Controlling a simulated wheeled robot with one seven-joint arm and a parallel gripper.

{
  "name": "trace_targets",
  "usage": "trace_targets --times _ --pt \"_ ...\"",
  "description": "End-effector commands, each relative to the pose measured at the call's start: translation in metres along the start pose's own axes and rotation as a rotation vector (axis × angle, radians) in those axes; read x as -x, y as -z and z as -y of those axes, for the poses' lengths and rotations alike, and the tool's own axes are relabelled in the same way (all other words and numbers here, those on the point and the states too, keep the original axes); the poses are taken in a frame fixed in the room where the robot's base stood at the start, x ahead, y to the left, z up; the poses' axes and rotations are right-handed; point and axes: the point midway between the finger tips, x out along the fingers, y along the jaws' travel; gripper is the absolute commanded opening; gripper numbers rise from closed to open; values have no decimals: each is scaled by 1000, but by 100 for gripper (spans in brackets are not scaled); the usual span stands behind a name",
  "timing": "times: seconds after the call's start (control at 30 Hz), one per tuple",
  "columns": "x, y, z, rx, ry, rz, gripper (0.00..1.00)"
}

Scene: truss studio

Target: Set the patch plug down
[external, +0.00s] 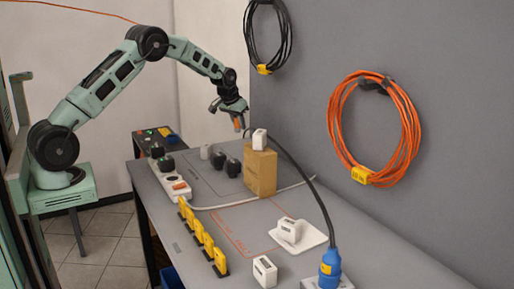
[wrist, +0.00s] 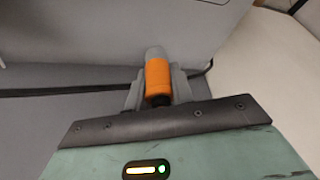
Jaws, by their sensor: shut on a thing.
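My gripper (external: 231,109) is shut on the orange patch plug (external: 237,124), held in the air above the far part of the grey bench (external: 370,240). In the external view the plug points down, left of and a little above a cardboard box. In the wrist view the plug (wrist: 157,75) shows as an orange barrel with a grey tip, between the grey fingers of my gripper (wrist: 157,92). The fingers partly hide its sides, and its far end is clear of them.
The cardboard box (external: 260,175) has a white block (external: 259,139) on top. Dark adapters (external: 233,167) and a power strip (external: 174,184) lie nearby. A row of yellow pieces (external: 208,243) lines the left edge. A black cable runs to a blue connector (external: 329,268).

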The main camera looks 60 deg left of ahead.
Motion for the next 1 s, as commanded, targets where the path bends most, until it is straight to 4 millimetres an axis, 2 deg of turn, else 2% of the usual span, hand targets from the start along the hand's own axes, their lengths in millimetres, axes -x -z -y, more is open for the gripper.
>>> trace_targets --times 0.17,0.4,0.6,0.7,1.0 --pt "37 17 0 0 -1 -9 1" --pt "110 47 0 0 0 -7 1" --pt "152 64 0 0 0 -6 1" --pt "169 71 0 0 0 -6 1" --pt "176 52 -64 -71 -24 -1 1"
